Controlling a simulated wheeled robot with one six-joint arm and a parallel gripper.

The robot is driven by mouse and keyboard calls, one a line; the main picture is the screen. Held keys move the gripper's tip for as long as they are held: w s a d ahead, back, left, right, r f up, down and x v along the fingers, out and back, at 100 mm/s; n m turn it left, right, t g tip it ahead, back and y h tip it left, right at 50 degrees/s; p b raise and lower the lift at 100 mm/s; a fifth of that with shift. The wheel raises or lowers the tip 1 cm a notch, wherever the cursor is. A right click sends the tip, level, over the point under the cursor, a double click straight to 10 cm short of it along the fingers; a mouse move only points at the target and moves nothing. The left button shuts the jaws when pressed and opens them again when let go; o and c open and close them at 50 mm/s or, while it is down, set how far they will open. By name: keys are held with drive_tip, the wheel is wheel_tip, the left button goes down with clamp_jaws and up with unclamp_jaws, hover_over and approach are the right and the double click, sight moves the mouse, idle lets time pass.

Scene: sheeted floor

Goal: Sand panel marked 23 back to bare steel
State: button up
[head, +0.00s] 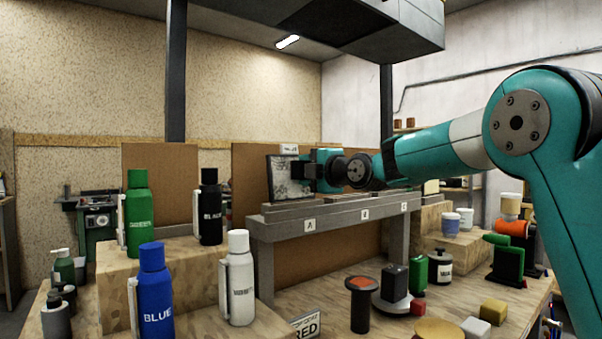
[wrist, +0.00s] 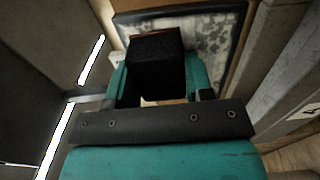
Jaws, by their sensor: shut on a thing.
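The panel (head: 283,178) stands on the grey rail above the label A. It has a dark edge and a mottled grey and whitish face, which shows again in the wrist view (wrist: 208,35). A small tag (head: 289,149) sits above it, too small to read. My gripper (head: 312,171) is shut on a black block (wrist: 157,62), held between its teal fingers. The block has a thin reddish-brown edge at its far end, at or very near the panel face. I cannot tell if they touch. The block hides part of the panel.
The grey rail (head: 335,215) carries labels A and two more. A disc-topped tool (head: 361,300), jars and blocks crowd the right bench. A dark hood (head: 350,30) hangs above.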

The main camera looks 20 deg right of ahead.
drive_tip(key=shift+w+d, duration=0.25)
drive_tip(key=shift+d, duration=0.4)
drive_tip(key=shift+w+d, duration=0.25)
drive_tip(key=shift+d, duration=0.4)
drive_tip(key=shift+w+d, duration=0.25)
drive_tip(key=shift+d, duration=0.4)
drive_tip(key=shift+s+d+f+b, duration=0.2)
drive_tip(key=shift+s+b, duration=0.1)
drive_tip(key=shift+b, duration=0.4)
drive_tip(key=shift+a+r+b+v, duration=0.1)
drive_tip(key=shift+r+b+v, duration=0.05)
drive_tip(key=shift+b+v, duration=1.1)
drive_tip(key=shift+a+r+b+v, duration=0.1)
drive_tip(key=shift+b+v, duration=0.95)
drive_tip(key=shift+v, duration=0.3)
drive_tip(key=shift+s, duration=0.1)
